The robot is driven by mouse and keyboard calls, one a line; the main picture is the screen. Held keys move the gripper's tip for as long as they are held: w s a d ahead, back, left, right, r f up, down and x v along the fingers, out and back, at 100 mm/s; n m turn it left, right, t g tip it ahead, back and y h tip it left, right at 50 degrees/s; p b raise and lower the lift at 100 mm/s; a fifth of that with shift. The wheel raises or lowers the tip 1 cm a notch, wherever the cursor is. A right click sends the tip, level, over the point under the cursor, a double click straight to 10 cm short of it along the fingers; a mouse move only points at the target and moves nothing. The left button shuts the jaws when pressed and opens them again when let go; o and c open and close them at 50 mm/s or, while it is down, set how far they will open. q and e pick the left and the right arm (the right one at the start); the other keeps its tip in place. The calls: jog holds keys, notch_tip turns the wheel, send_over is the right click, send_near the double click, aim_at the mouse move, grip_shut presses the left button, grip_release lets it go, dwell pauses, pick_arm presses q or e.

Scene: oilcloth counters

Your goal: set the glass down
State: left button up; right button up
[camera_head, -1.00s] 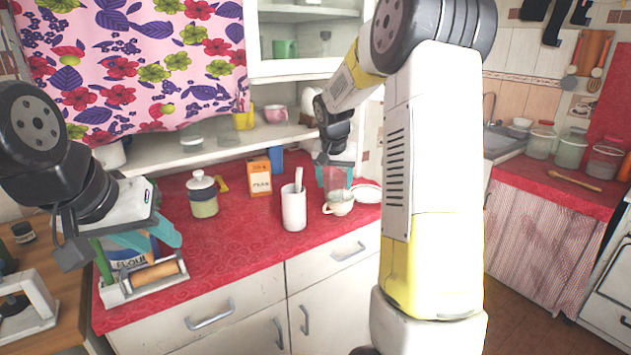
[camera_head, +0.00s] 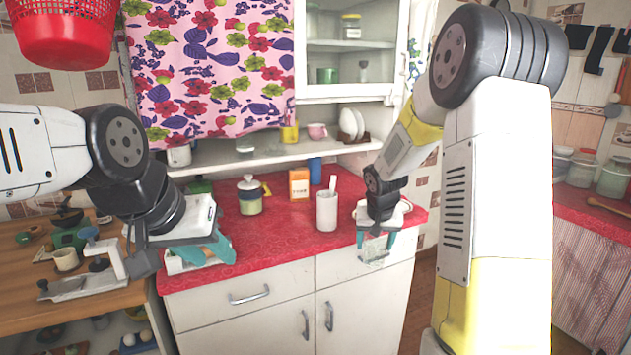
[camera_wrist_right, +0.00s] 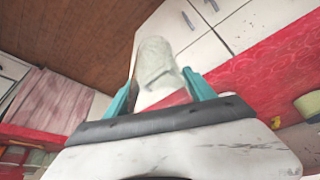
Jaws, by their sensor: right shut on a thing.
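The clear glass (camera_head: 374,252) is held in my right gripper (camera_head: 376,240), in front of the red counter's (camera_head: 285,235) front edge near its right end. In the right wrist view the glass (camera_wrist_right: 155,62) sits between the teal fingers of my right gripper (camera_wrist_right: 160,92), seen against white cabinet doors and brown floor. It looks clear of the counter top. My left gripper (camera_head: 210,250) is over the left end of the red counter, its teal fingers apart and nothing seen between them. It partly hides a white tray there.
A white mug with a utensil (camera_head: 326,210), an orange box (camera_head: 299,184), a blue item (camera_head: 315,171) and a lidded jar (camera_head: 249,195) stand on the counter. Bare red cloth lies in front of the jar and mug. A wooden table (camera_head: 90,300) with clutter is at the left.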

jog(key=s+a+f+n, duration=0.1)
jog(key=s+a+f, duration=0.3)
jog(key=s+f, duration=0.4)
notch_tip(320, 180, down, 2)
jog(key=shift+s+a+f+n+y, duration=0.1)
jog(key=shift+s+a+n+y, duration=0.05)
jog(key=shift+s+n+y, duration=0.2)
